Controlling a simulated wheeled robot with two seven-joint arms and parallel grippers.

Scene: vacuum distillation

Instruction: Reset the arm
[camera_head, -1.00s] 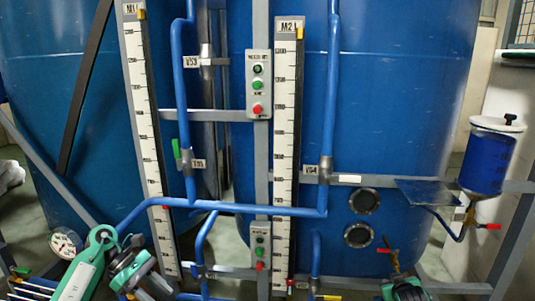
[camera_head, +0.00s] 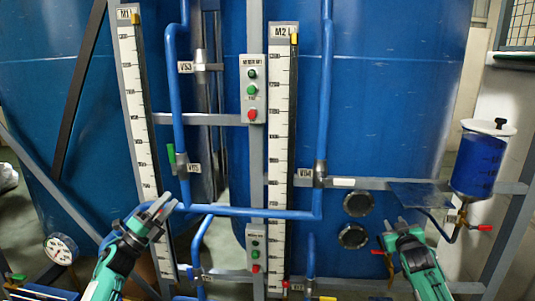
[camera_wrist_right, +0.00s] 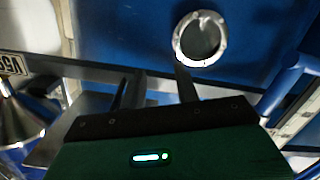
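My left gripper (camera_head: 163,205) is in the lower left of the head view, pointing up and right. Its two grey fingers look a little apart with nothing between them. It appears in front of the blue pipe near the foot of the M1 scale (camera_head: 140,110).
Blue tanks (camera_head: 400,90) fill the back. Blue pipes (camera_head: 260,212), the M2 scale (camera_head: 281,130) and button boxes (camera_head: 252,90) stand in front. A blue-filled vessel (camera_head: 479,163) hangs at the right, near my right gripper. A pressure gauge (camera_head: 61,249) is at the lower left.

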